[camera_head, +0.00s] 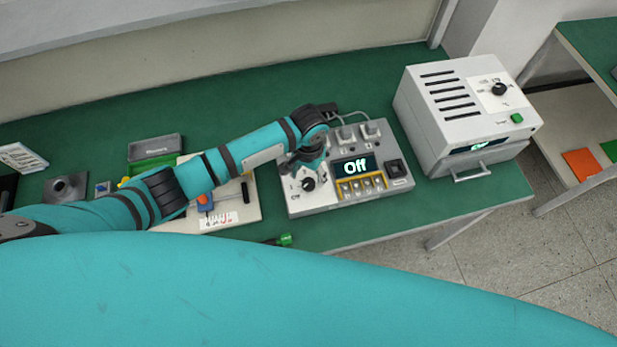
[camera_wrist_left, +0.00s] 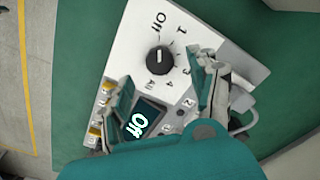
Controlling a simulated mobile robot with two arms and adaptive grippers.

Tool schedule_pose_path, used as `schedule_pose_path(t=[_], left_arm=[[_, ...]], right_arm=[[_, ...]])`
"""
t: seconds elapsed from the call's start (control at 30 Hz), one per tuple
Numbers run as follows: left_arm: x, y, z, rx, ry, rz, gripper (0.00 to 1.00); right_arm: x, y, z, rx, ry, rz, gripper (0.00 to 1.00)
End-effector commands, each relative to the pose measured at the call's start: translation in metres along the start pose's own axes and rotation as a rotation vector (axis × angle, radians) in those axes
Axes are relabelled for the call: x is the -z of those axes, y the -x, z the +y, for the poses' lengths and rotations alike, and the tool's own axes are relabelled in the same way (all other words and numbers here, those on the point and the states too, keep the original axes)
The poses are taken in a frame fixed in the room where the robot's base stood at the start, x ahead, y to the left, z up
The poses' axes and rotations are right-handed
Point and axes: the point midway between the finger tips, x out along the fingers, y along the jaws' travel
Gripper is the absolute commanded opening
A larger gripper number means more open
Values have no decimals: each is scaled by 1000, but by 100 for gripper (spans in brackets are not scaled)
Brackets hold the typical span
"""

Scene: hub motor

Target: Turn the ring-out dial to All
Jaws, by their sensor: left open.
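The ring-out dial (camera_head: 308,184) is a black round knob on the left part of a grey test box (camera_head: 325,203). In the left wrist view the dial (camera_wrist_left: 160,60) is ringed by the labels Off, 1, 3, 4 and All, partly covered. Its white mark points toward Off. The box's display (camera_head: 357,167) reads "Off", also in the left wrist view (camera_wrist_left: 140,122). My left gripper (camera_head: 305,164) hangs over the dial side of the box. In the left wrist view its open fingers (camera_wrist_left: 162,76) are spread either side of the dial, apart from it and empty. My right gripper is out of view.
A white oven-like unit (camera_head: 465,110) with its own knob stands to the right on the green bench (camera_head: 365,232). A board with a blue-and-orange part (camera_head: 204,201) lies left of the box, under my arm. Bins (camera_head: 155,148) stand further left.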

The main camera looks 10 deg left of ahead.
Motion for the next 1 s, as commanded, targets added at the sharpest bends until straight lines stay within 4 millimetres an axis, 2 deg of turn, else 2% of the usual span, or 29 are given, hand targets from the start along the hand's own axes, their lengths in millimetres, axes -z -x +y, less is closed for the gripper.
schedule_pose_path(t=[0.1, 0.3, 0.67, 1.0], left_arm=[[0, -20, 0, 3, 0, -2, 61], [0, -41, 0, 1, 0, 0, 61], [0, -46, 0, 1, -1, 1, 60], [0, -45, 0, 0, -1, 2, 15]], right_arm=[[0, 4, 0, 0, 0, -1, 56], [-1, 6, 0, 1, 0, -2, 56], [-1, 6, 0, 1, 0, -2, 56], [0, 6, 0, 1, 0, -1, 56]])
